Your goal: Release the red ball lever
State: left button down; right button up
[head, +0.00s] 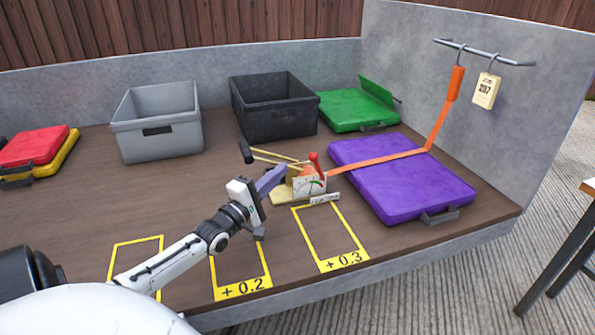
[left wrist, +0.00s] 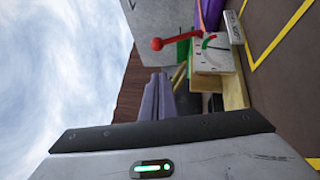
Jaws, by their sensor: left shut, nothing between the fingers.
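The red ball lever (head: 314,158) rises from a small white gauge box (head: 311,186) on a wooden base. In the left wrist view, the red ball (left wrist: 157,44) sits at the end of a red rod that leads to the gauge box (left wrist: 213,58). My left gripper (head: 284,171) reaches toward the device from the left. Its purple-grey fingers (left wrist: 158,82) are shut with nothing between them. They are just left of the gauge box in the head view and appear apart from the red ball. My right gripper is not in view.
Yellow rods (head: 278,157) with a black handle (head: 246,152) stand beside the gauge box. An orange strap (head: 380,159) crosses the purple folded mat (head: 405,180) up to a wall rail (head: 485,52). Grey (head: 157,130) and black (head: 273,108) bins stand behind.

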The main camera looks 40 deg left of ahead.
aim_at(319, 167)
pick_arm(q)
jog(key=shift+w+d+r+b, duration=0.15)
jog(key=shift+w+d, duration=0.2)
jog(key=shift+w, duration=0.5)
jog(key=shift+w+d+r+b, duration=0.2)
jog(key=shift+w+d, duration=0.2)
jog(key=shift+w, duration=0.4)
jog(key=shift+w+d+r+b, duration=0.15)
jog(key=shift+w+d, duration=0.2)
jog(key=shift+w, duration=0.5)
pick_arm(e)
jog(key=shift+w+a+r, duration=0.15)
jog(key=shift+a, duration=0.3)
